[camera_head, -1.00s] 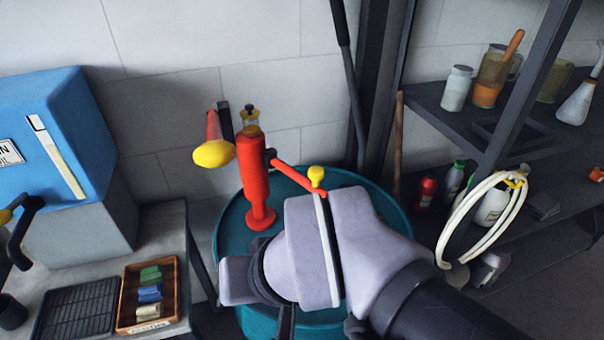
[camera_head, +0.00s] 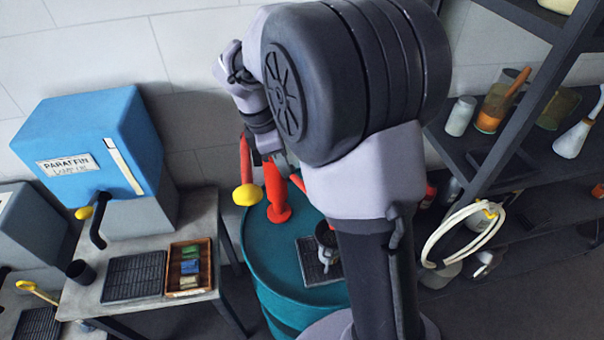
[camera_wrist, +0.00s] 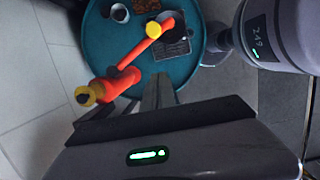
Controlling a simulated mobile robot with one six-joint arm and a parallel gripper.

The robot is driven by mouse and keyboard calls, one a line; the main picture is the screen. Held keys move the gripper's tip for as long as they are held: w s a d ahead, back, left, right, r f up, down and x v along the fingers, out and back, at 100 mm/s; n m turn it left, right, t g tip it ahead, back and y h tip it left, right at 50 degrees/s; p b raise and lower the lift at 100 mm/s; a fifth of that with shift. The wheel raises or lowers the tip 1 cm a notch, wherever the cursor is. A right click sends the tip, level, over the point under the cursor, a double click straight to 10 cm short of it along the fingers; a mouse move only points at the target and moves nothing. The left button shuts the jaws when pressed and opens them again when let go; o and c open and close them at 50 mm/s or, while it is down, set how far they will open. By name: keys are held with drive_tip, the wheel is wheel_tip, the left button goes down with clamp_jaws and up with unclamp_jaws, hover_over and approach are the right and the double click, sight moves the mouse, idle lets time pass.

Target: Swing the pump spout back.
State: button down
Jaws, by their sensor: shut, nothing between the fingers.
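The red pump (camera_head: 277,190) stands upright on a teal drum (camera_head: 262,245), its upper part hidden behind my arm. Its crank with a yellow grip (camera_head: 246,194) hangs at its left. The red spout (camera_head: 298,184) leaves the pump to the right and soon goes behind my arm. In the wrist view the spout (camera_wrist: 125,54) runs from the pump (camera_wrist: 118,86) up and right, with a yellow knob (camera_wrist: 153,30) near its outer end. My gripper (camera_wrist: 159,72) is shut and empty, right of the spout and apparently apart from it. In the head view my gripper (camera_head: 266,152) is partly hidden near the pump top.
A dark mug (camera_head: 327,238) stands on a grate (camera_head: 310,262) on the drum. At left are a blue paraffin tank (camera_head: 90,140) and a bench with a wooden tray (camera_head: 208,262). Shelves with jars (camera_head: 461,115) and a hanging white hose (camera_head: 430,235) stand at right.

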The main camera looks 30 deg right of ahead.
drive_tip(key=s+d+f+b, duration=0.2)
drive_tip(key=d+f, duration=0.4)
drive_tip(key=f, duration=0.4)
drive_tip(key=shift+b, duration=0.3)
drive_tip(key=shift+d, duration=0.15)
